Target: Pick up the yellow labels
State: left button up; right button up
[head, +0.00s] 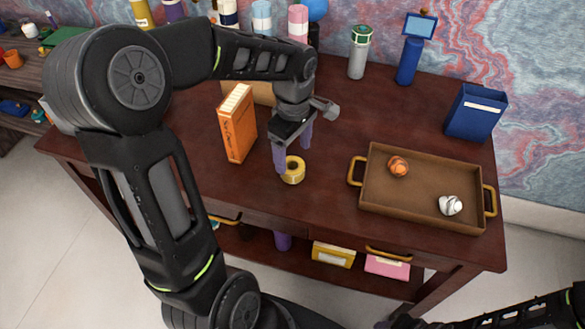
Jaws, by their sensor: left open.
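The yellow labels (293,170) are a small yellow roll with a pale centre, resting on the dark red-brown desk (330,200). My left gripper (292,155) points down over the roll, its two purple-grey fingers apart. One finger is at the roll's left edge and the other is just behind it. I cannot tell whether either finger touches it. My right gripper is not in view; only part of my right arm shows at the bottom right.
An orange book (238,128) stands left of the roll. A brown tray (415,212) with an orange item (398,166) and a white-grey item (450,205) lies to the right. A blue holder (476,113) stands at the right rear, with bottles along the back. The desk's front middle is clear.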

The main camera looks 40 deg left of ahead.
aim_at(293, 166)
pick_arm(q)
notch_tip(293, 166, down, 5)
jog(key=shift+s+f+p, duration=0.1)
jog(key=shift+p, duration=0.3)
jog(key=shift+c, duration=0.3)
jog(key=c, duration=1.4)
notch_tip(293, 166, up, 10)
dwell(0.8)
